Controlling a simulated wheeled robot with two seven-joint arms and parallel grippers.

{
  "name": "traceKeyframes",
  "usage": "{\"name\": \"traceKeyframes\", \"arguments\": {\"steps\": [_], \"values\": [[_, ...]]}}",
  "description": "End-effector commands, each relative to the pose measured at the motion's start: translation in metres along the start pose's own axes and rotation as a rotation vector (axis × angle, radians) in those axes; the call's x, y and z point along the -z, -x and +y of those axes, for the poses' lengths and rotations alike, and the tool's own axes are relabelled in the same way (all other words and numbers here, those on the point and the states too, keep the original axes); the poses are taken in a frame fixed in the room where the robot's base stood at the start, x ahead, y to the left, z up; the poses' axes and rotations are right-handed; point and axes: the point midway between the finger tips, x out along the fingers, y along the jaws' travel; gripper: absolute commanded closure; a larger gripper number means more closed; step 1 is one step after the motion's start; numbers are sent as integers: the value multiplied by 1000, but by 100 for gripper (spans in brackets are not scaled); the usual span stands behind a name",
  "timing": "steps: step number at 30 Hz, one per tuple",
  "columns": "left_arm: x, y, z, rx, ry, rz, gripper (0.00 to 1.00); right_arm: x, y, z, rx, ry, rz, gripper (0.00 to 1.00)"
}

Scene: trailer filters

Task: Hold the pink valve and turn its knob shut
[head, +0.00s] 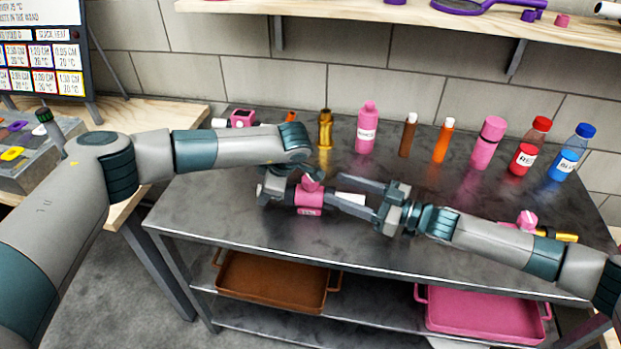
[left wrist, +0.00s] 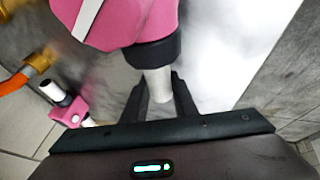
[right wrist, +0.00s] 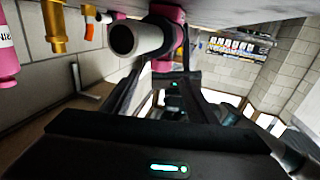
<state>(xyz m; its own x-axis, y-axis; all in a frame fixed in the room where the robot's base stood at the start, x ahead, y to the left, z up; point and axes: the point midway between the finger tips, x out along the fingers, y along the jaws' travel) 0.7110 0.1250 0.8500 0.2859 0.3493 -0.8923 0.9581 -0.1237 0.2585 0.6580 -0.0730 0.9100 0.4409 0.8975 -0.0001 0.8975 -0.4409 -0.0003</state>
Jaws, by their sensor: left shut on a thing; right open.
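The pink valve (head: 309,198), with white pipe ends and a pink knob (head: 311,184) on top, is at the middle of the metal table. My left gripper (head: 285,190) is at its left end. In the left wrist view my left gripper (left wrist: 160,90) is shut on a white pipe end (left wrist: 157,82) below the pink body (left wrist: 120,22). My right gripper (head: 340,192) is open, its fingers on either side of the right white pipe end (head: 351,198). In the right wrist view that hollow pipe end (right wrist: 124,40) points at the camera; I cannot tell whether the fingers touch it.
Bottles, including a pink one (head: 365,130) and a blue one (head: 571,155), stand along the table's back. Another pink valve (head: 243,118) lies back left, and one with gold ends (head: 526,221) lies right, near my right arm. Brown (head: 270,285) and pink (head: 485,318) trays sit below.

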Motion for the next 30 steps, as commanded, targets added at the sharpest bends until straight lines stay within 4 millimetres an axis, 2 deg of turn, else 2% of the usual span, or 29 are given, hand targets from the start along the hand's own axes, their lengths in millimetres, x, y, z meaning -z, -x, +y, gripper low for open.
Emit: {"name": "traceKeyframes", "arguments": {"steps": [9, 15, 21, 29, 30], "values": [[0, 1, 0, -1, 1, -1, 100, 1, -54, 0, 1, 1, 2, 48], [0, 1, 0, -1, 1, -1, 100, 0, -78, 0, 0, 0, 1, 48], [0, 1, 0, -1, 1, -1, 100, 0, -88, 0, 0, 0, 0, 48], [0, 1, 0, -1, 1, -1, 100, 0, -89, 0, -1, 0, 0, 48], [0, 1, 0, -1, 1, -1, 100, 0, -89, 0, -1, 0, 0, 52]]}}
